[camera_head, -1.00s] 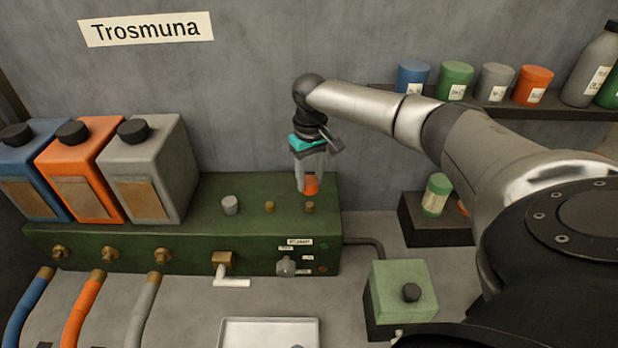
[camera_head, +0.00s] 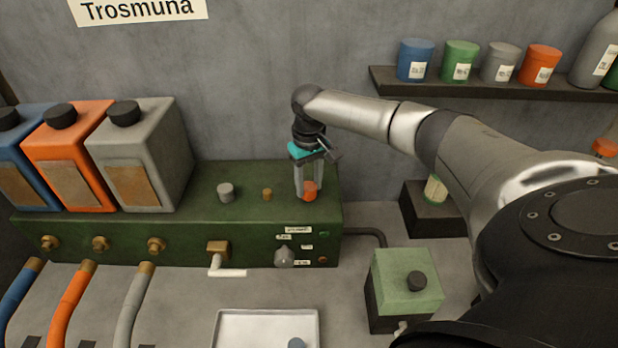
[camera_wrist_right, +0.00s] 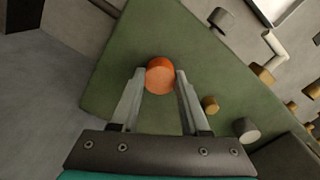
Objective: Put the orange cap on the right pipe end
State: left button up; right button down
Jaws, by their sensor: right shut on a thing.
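The orange cap (camera_head: 309,190) is between the fingertips of my right gripper (camera_head: 308,186), at the right end of the green box's top (camera_head: 245,178). The wrist view also shows the cap (camera_wrist_right: 160,76) with a finger of the right gripper (camera_wrist_right: 160,82) on each side. The right pipe end is hidden by the cap; the cap's lower edge is low at the box top, but I cannot tell if it is fully seated. A bare brass pipe end (camera_head: 267,194) stands to its left, then one with a grey cap (camera_head: 226,191). My left gripper is out of view.
Blue, orange and grey canisters (camera_head: 140,150) stand on the box's left part. A valve with a white handle (camera_head: 228,272) sticks out in front. A green-topped unit (camera_head: 400,280) and a metal tray (camera_head: 265,315) are nearer. A shelf (camera_head: 480,90) holds jars.

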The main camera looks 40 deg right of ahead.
dwell(0.4)
jog(key=shift+c, duration=1.6)
grip_release()
notch_tip(320, 180, up, 15)
jog(key=shift+p, duration=0.3)
